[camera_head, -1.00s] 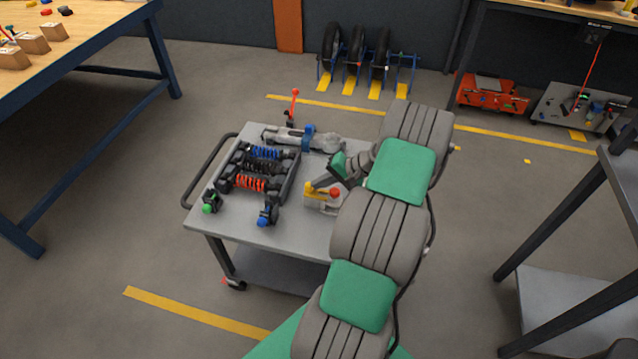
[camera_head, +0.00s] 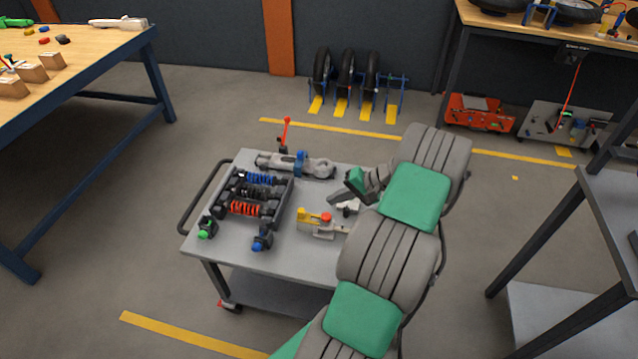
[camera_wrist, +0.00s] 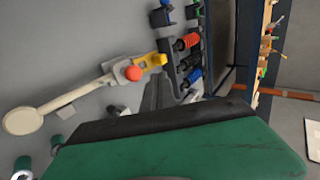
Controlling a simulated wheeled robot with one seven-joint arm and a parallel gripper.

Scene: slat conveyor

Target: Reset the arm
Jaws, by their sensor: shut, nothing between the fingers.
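My gripper (camera_head: 333,199) is over the right part of the grey cart top, shut and empty. In the wrist view its narrow grey fingers (camera_wrist: 156,93) show beyond my green and black hand. A pale tool with a yellow end and a red knob (camera_head: 322,224) lies on the cart just below and left of my gripper, apart from it. In the wrist view this tool (camera_wrist: 92,94) shows a long bar ending in a round disc. My arm hides the cart's right part in the head view.
The cart (camera_head: 225,254) also holds a dark rack of blue, black and red spring shocks (camera_head: 250,192), a grey arm-like part (camera_head: 297,165) and small clamps with green and blue knobs. A wooden workbench (camera_head: 98,60) stands left, a metal table (camera_head: 615,215) right.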

